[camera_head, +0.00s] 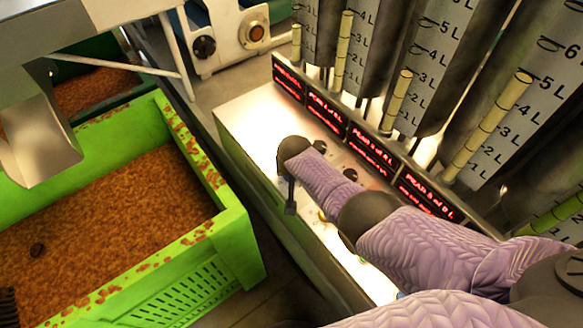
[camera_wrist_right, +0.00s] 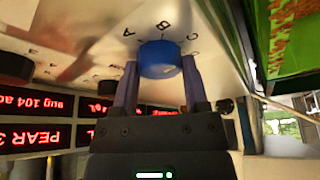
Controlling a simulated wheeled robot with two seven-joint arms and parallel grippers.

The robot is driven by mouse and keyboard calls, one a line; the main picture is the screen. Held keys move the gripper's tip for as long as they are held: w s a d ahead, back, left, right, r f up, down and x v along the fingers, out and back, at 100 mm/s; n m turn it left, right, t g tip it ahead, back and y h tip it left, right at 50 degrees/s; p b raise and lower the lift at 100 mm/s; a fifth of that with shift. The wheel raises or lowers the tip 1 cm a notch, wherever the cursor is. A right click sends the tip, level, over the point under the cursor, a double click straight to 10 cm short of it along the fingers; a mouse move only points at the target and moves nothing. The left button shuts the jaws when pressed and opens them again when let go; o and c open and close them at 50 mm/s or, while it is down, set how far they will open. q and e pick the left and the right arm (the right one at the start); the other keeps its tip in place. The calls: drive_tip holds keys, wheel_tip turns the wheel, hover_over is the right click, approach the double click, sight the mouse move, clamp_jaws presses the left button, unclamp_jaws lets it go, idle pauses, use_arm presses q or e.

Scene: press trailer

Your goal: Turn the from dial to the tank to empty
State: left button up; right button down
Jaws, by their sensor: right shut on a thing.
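A blue dial (camera_wrist_right: 158,60) sits on the pale panel, with the letters A, B and C printed around it in the right wrist view. A short pale mark shows on its lower right edge. My right gripper (camera_wrist_right: 158,70) has one finger on each side of the dial and is shut on it. In the head view my right arm reaches over the lit control panel (camera_head: 250,115) and hides the dial. Red-lettered displays (camera_head: 327,112) line the panel's back, some reading PEAR. Several tanks with litre scales (camera_head: 440,70) stand behind. My left gripper is not in view.
A green crate (camera_head: 235,225) full of brown mash stands left of the panel. A metal chute (camera_head: 40,145) hangs over it. Dark knobs (camera_head: 350,174) sit close to my right arm.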

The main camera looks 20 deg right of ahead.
drive_tip(key=shift+m+h, duration=0.3)
drive_tip(key=shift+m, duration=0.5)
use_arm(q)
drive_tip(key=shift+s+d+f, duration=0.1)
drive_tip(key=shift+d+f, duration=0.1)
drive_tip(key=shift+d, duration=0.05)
use_arm(e)
drive_tip(key=shift+m, duration=0.3)
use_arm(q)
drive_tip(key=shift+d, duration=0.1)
use_arm(e)
drive_tip(key=shift+c, duration=0.5)
unclamp_jaws()
use_arm(q)
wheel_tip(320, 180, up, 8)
drive_tip(key=p, duration=0.8)
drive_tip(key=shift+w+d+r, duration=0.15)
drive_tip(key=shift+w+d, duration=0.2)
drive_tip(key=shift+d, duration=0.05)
use_arm(e)
drive_tip(key=v, duration=1)
drive_tip(key=shift+w+a, duration=0.15)
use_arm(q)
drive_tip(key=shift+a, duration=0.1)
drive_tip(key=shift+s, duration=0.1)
use_arm(e)
drive_tip(key=shift+f, duration=0.1)
